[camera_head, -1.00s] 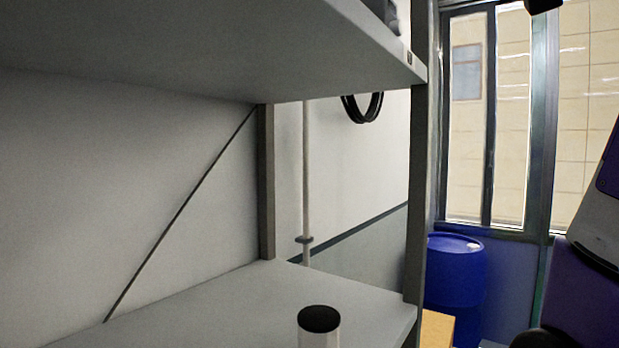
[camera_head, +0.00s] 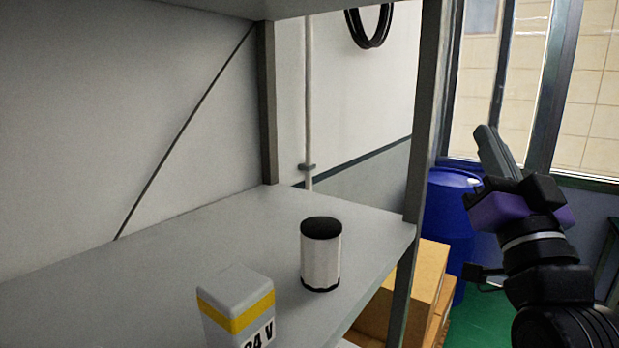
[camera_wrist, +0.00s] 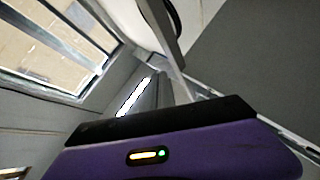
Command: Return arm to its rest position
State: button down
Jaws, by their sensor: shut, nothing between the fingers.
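My gripper (camera_head: 492,150) is at the right of the head view, in front of the window and the blue barrel. Its fingers are together, point up and to the left, and hold nothing. It is to the right of the shelf unit's post and apart from it. In the wrist view the purple gripper body (camera_wrist: 190,155) fills the bottom, with a small lit indicator on it. The fingertips cannot be made out there.
A grey shelf (camera_head: 190,250) bears a white can with a black lid (camera_head: 321,258) and a white box with a yellow band (camera_head: 236,305). A shelf post (camera_head: 412,190) stands left of my arm. A blue barrel (camera_head: 450,200) and cardboard boxes (camera_head: 425,275) are behind it.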

jog(key=s+a+f+n+g, duration=0.1)
jog(key=s+f, duration=0.2)
jog(key=f, duration=0.5)
jog(key=s+f, duration=0.3)
jog(key=f, duration=0.5)
jog(key=s+a+f+n+g+b, duration=0.1)
jog(key=s+f+g, duration=0.3)
jog(key=s+f, duration=1.2)
jog(key=s+a+f+n+g+y+b, duration=0.1)
jog(key=s+f+g, duration=0.4)
jog(key=s+f, duration=1.1)
jog(key=s+a+b, duration=0.1)
jog(key=s+b, duration=0.1)
jog(key=s, duration=0.1)
jog(key=shift+s+a, duration=0.25)
jog(key=shift+s, duration=0.1)
